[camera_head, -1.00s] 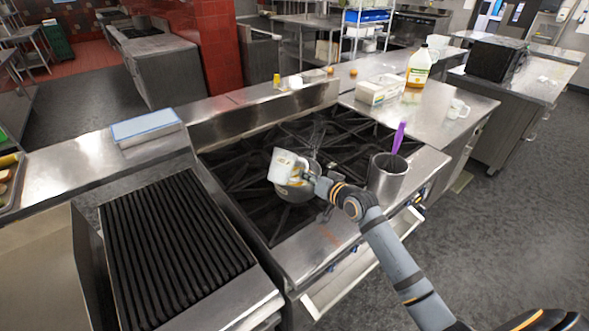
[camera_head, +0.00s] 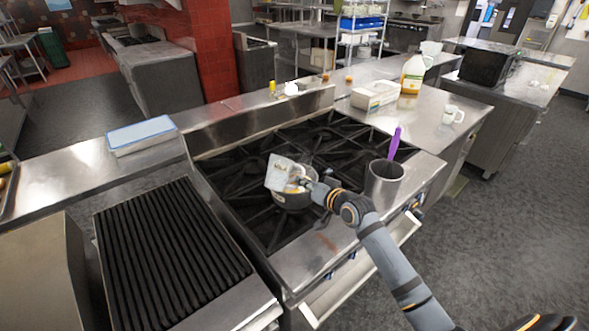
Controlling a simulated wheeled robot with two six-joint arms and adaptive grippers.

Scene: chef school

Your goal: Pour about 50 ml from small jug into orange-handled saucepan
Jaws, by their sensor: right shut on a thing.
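The small jug (camera_head: 279,173) is white and tilted to the left over the stove. My right gripper (camera_head: 304,183) is shut on it from its right side. The saucepan (camera_head: 292,201) is a small metal pan standing on the burner grates, just below the jug. The jug and gripper cover much of its opening, and an orange handle cannot be made out. A yellowish patch shows at the pan's opening; whether it is liquid is too small to tell. No stream from the jug can be made out. My left gripper is out of view.
A metal container (camera_head: 384,185) with a purple-handled tool (camera_head: 394,143) stands right of the pan, close to my right arm. A ridged griddle (camera_head: 170,257) lies to the left. A white mug (camera_head: 453,114), a white box (camera_head: 376,95) and a bottle (camera_head: 412,75) stand on the right counter.

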